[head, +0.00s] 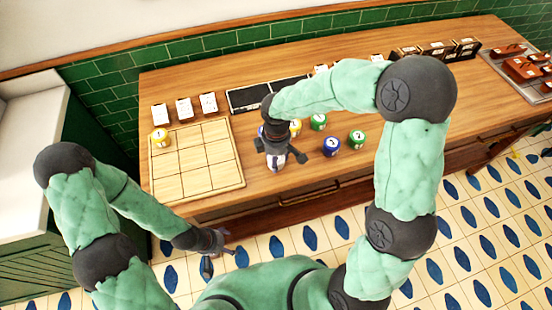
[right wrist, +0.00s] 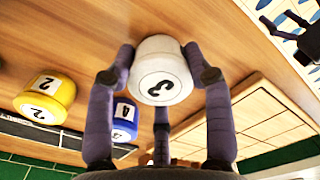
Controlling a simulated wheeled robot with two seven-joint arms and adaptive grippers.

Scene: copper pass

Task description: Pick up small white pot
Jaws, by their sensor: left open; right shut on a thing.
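The small white pot (right wrist: 160,72), marked with a 3, sits between the fingers of my right gripper in the right wrist view. My right gripper (right wrist: 160,78) is shut on it, with fingers on both sides. In the head view my right gripper (head: 279,158) points down over the counter, right of the wooden board, and the white pot (head: 277,164) shows partly below it. I cannot tell whether the pot touches the counter. My left gripper (head: 213,243) is open and empty, low in front of the counter, over the floor.
A square wooden grid board (head: 196,161) lies left, with a yellow pot (head: 160,139) in its far-left cell. Near my right gripper stand a blue pot (head: 331,146), green pots (head: 357,137) and a yellow pot (head: 295,127). White cards (head: 184,109) and black trays (head: 250,98) stand behind.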

